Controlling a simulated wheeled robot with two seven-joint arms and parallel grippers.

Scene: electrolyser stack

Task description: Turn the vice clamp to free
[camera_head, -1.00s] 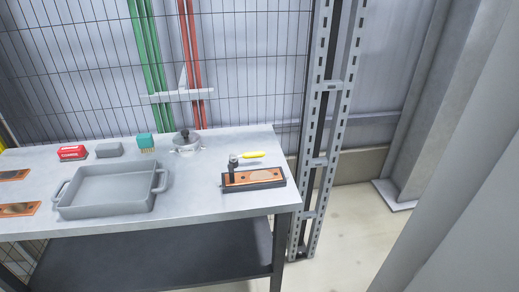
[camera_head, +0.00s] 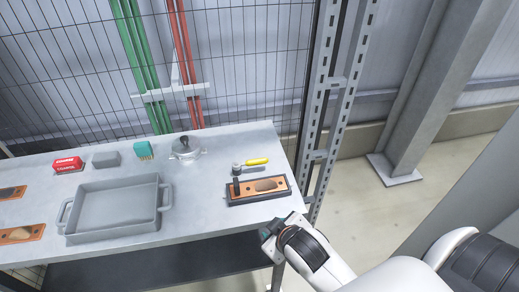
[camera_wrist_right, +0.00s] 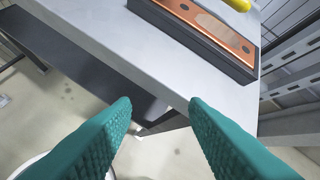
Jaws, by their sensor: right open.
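The vice clamp (camera_head: 236,180) is a dark upright post at the left end of a black block holding a copper plate (camera_head: 262,187). A yellow handle (camera_head: 257,161) points right from the clamp's top, behind the plate. My right gripper (camera_head: 270,232) is at the table's front right edge, in front of the block and apart from it. In the right wrist view its teal fingers (camera_wrist_right: 160,103) are open and empty. That view shows the copper plate (camera_wrist_right: 215,25) and the tip of the yellow handle (camera_wrist_right: 240,4) at the top. My left gripper is not in view.
A grey tray (camera_head: 118,235) stands on the table (camera_head: 205,213) left of the block. Behind it are a red box (camera_head: 68,164), a grey block (camera_head: 106,159), a teal brush (camera_head: 144,150) and a lidded pot (camera_head: 186,148). A metal post (camera_head: 325,130) rises beyond the table's right end.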

